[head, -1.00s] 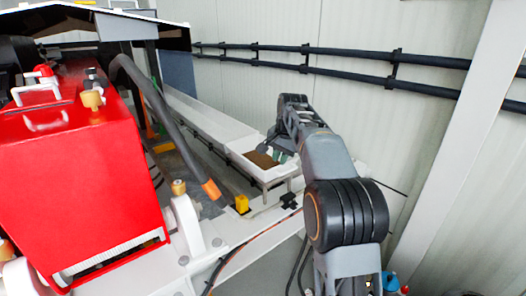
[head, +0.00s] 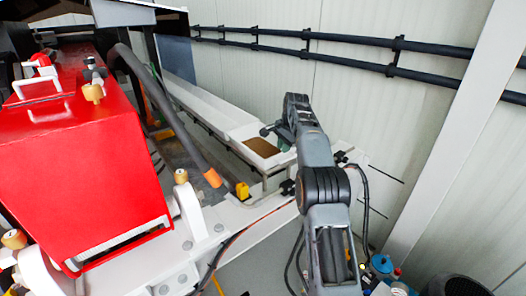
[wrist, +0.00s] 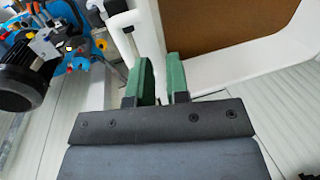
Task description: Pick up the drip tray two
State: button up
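A white tray with a brown floor (head: 260,148) sits at the near end of a long white trough beside the wall. I take it for the drip tray, but no number shows. In the wrist view its white wall (wrist: 268,54) and brown floor fill the upper right. My gripper (head: 272,133) is over the tray's far right part in the head view. In the wrist view my gripper (wrist: 161,72) has two green fingers apart with a narrow gap. A pale edge shows behind the gap; I cannot tell whether it lies between the fingers.
A red pump housing (head: 85,165) stands at the left. A dark hose with an orange end (head: 212,178) and a yellow block (head: 242,190) lie left of the tray. The long trough (head: 195,97) runs back along the wall. Black rails (head: 330,57) line the wall.

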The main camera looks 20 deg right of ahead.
aim_at(280, 157)
jog(key=shift+p+x, duration=0.35)
jog(key=shift+x, duration=2.85)
jog(key=shift+a, duration=0.15)
grip_shut()
jog(key=shift+r, duration=0.1)
